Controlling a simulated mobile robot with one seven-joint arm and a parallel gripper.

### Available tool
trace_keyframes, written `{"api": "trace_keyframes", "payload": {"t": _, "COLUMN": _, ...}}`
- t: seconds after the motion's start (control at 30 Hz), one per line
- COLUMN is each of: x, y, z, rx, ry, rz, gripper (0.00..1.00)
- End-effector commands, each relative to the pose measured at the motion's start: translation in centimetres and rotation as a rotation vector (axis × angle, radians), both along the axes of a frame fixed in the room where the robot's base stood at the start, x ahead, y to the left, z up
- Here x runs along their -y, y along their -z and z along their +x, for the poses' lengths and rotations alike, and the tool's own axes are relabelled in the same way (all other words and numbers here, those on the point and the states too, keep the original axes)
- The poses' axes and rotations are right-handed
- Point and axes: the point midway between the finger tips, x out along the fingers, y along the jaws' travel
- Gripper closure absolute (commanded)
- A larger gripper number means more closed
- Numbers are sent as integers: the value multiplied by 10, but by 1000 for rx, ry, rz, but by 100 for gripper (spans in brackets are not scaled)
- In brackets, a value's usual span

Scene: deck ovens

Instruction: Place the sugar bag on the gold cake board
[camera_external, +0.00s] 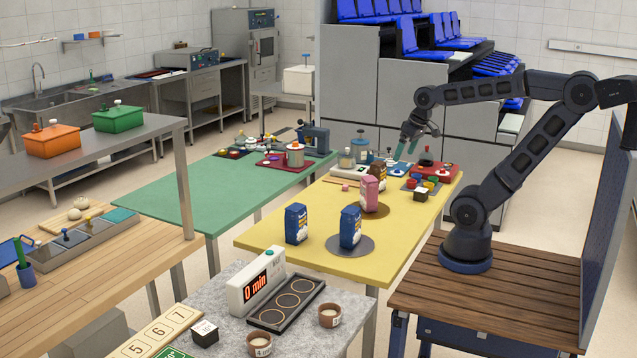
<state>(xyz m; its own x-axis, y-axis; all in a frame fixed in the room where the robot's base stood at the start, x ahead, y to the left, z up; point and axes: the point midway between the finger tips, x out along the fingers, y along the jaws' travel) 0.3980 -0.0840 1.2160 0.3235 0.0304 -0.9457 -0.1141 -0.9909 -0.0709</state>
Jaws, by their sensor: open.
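A pink bag (370,193) stands upright on a round brownish-gold board (383,211) on the yellow table. A brown bag (378,177) stands just behind it. One blue bag (350,227) stands on a round grey board (366,247); another blue bag (296,224) stands on the bare table to the left. The labels are too small to read, so I cannot tell for sure which bag is the sugar. My gripper (407,150) is open and empty, pointing down above the far end of the table, apart from the bags.
A green table (170,195) and a grey counter with a timer (256,281) stand nearby.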

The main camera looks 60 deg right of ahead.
Motion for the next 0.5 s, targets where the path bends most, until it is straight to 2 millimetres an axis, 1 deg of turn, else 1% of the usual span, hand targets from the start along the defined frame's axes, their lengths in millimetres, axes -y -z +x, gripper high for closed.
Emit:
{"api": "trace_keyframes", "payload": {"t": 0.03, "x": -2, "y": -3, "z": -6, "rx": 24, "ry": -35, "rz": -22, "gripper": 0}}
{"api": "trace_keyframes", "payload": {"t": 0.1, "x": -4, "y": -6, "z": -12, "rx": 46, "ry": -70, "rz": -46, "gripper": 0}}
{"api": "trace_keyframes", "payload": {"t": 0.2, "x": -5, "y": -8, "z": -17, "rx": 66, "ry": -102, "rz": -68, "gripper": 0}}
{"api": "trace_keyframes", "payload": {"t": 0.5, "x": -4, "y": -9, "z": -19, "rx": 74, "ry": -114, "rz": -77, "gripper": 0}}
